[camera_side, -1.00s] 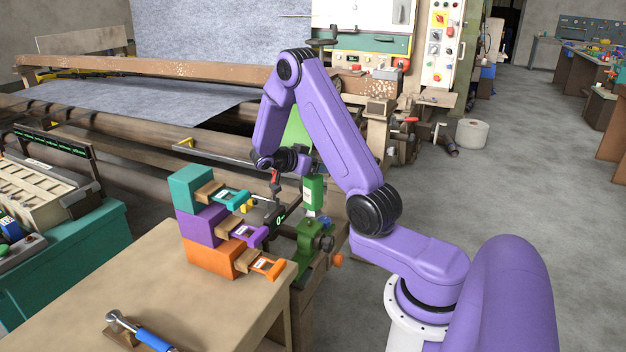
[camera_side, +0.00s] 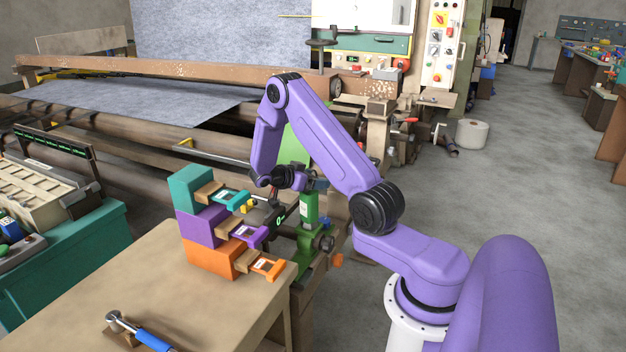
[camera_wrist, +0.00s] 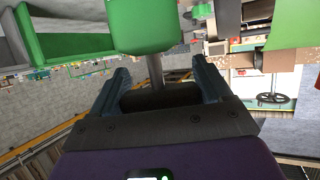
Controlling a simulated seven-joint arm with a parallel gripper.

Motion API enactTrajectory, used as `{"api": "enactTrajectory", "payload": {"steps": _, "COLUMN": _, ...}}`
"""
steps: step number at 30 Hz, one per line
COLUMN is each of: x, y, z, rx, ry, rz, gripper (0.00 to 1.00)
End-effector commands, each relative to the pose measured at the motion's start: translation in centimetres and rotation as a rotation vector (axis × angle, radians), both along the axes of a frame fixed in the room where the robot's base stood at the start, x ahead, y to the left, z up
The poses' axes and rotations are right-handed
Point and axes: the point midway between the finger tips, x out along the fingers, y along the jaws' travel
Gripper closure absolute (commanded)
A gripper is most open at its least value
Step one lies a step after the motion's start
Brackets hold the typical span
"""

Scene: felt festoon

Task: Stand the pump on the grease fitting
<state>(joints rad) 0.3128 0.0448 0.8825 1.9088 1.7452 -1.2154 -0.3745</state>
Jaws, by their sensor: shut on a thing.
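The pump (camera_side: 309,209) is a green body with a pale label, roughly upright in the side view. My gripper (camera_side: 308,184) is at its top and shut on it. In the wrist view the pump's green end (camera_wrist: 146,28) and a dark rod (camera_wrist: 155,72) show between the fingers of my gripper (camera_wrist: 163,80). Just below the pump in the side view is a green machine part (camera_side: 305,243) with a dark round knob (camera_side: 325,243). The grease fitting cannot be made out, and whether the pump's lower end touches anything is unclear.
Stacked teal (camera_side: 190,188), purple (camera_side: 205,226) and orange (camera_side: 212,257) boxes with open drawers stand close left of the pump. A blue-handled hammer (camera_side: 152,339) lies on the wooden table (camera_side: 85,285). Large rollers and felt (camera_side: 130,103) are behind.

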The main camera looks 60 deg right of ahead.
Motion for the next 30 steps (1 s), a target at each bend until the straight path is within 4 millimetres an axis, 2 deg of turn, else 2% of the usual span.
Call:
{"api": "enactTrajectory", "payload": {"steps": 5, "x": 0.0, "y": 0.0, "z": -0.2, "rx": -0.002, "ry": 0.001, "rz": 0.0, "gripper": 0.99}}
{"api": "enactTrajectory", "payload": {"steps": 6, "x": 0.0, "y": 0.0, "z": -0.3, "rx": 0.0, "ry": 0.001, "rz": 0.0, "gripper": 0.12}}
{"api": "enactTrajectory", "payload": {"steps": 7, "x": 0.0, "y": 0.0, "z": -0.3, "rx": 0.0, "ry": 0.0, "rz": 0.0, "gripper": 0.03}}
{"api": "enactTrajectory", "payload": {"steps": 8, "x": 0.0, "y": 0.0, "z": -0.3, "rx": 0.0, "ry": 0.0, "rz": 0.0, "gripper": 0.0}}
{"api": "enactTrajectory", "payload": {"steps": 18, "x": 0.1, "y": 0.2, "z": 0.2, "rx": 0.0, "ry": 0.0, "rz": 0.002, "gripper": 0.0}}
{"api": "enactTrajectory", "payload": {"steps": 23, "x": 1.0, "y": 2.3, "z": 1.1, "rx": -0.002, "ry": -0.001, "rz": 0.005, "gripper": 0.0}}
{"api": "enactTrajectory", "payload": {"steps": 30, "x": 2.7, "y": 6.4, "z": 2.9, "rx": -0.001, "ry": -0.002, "rz": 0.005, "gripper": 0.0}}
